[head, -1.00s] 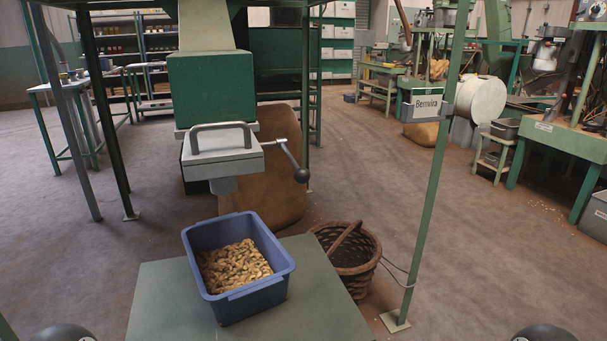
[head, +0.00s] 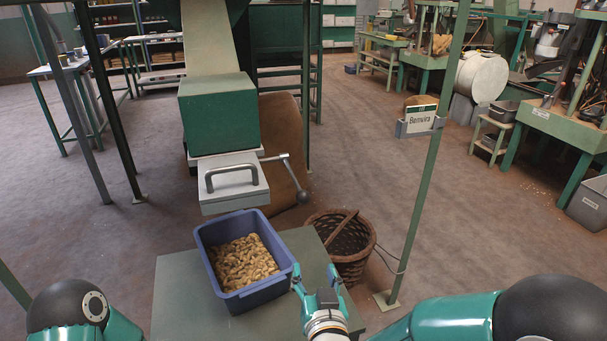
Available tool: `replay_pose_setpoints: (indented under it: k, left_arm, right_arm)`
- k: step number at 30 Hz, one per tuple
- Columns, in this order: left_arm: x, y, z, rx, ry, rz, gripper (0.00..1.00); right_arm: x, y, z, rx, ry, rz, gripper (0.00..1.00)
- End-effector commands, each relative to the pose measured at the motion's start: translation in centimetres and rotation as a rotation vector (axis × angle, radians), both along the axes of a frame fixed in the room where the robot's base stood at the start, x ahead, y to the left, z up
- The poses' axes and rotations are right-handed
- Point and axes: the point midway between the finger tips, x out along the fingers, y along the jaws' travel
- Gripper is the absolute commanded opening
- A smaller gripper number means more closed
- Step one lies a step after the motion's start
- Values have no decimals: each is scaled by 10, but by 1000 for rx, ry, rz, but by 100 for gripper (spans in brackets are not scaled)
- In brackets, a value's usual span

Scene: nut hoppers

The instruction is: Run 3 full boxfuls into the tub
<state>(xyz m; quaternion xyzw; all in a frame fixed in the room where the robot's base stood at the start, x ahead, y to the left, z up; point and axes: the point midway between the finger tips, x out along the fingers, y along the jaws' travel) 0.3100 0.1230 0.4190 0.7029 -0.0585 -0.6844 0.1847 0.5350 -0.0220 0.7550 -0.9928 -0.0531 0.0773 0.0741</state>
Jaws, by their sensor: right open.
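The blue tub (head: 272,291) stands on a green-grey stand top (head: 180,300) and holds a heap of shelled-looking nuts (head: 243,262). Behind it hangs the green hopper body (head: 218,116) with a pale metal box (head: 234,190) under it, fitted with a grey bar handle. A lever with a dark ball knob (head: 302,197) slants down from the box's right side. The box's outlet is hidden behind the tub's rim. My right gripper (head: 315,275) is open and empty, close by the tub's right front corner; whether it touches is unclear. My left gripper is out of view.
A wicker basket (head: 343,245) stands on the floor right of the stand. A brown sack (head: 284,150) is behind the hopper.

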Motion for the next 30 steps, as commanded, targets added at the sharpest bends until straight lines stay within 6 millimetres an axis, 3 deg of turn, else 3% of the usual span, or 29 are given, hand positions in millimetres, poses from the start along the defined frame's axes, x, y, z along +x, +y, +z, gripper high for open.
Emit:
replay_pose_setpoints:
  k: [1, 3, 6, 14, 30]
  left_arm:
    - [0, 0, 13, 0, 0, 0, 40]
    - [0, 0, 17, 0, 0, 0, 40]
    - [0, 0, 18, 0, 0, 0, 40]
    - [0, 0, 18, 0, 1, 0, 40]
    - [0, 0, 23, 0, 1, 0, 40]
  right_arm:
    - [-2, 6, 34, 6, -55, -7, 59]
    - [-4, 9, 56, 9, -108, -20, 59]
    - [-3, 11, 71, 13, -143, -33, 59]
    - [28, 12, 70, 14, -148, -38, 59]
    - [137, 22, 70, 13, -147, -34, 59]
